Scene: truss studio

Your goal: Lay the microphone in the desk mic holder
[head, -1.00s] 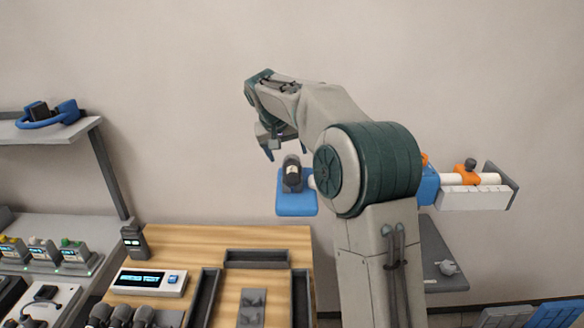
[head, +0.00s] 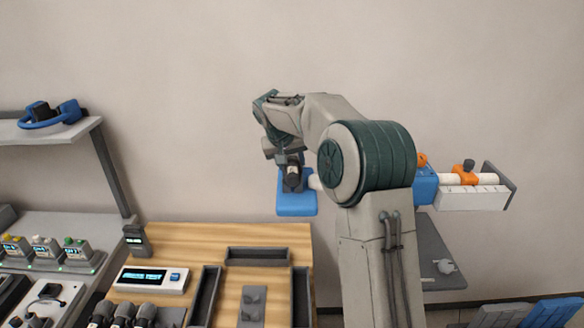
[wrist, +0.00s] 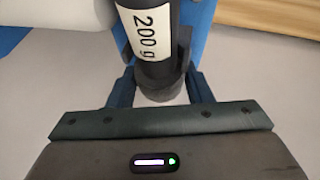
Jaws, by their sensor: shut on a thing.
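My gripper (head: 290,163) is at the blue plate (head: 297,205), at the left end of a beam. Several dark-headed microphones (head: 122,314) stand at the front left of the wooden desk. A small grey cradle (head: 253,302), probably the desk mic holder, sits on the desk and looks empty.
The wooden desk (head: 210,238) carries dark trays (head: 258,257) and a display box (head: 150,279). The beam has an orange slider (head: 463,178). A shelf (head: 50,131) with a blue headset (head: 50,115) is at left. The wall behind is bare.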

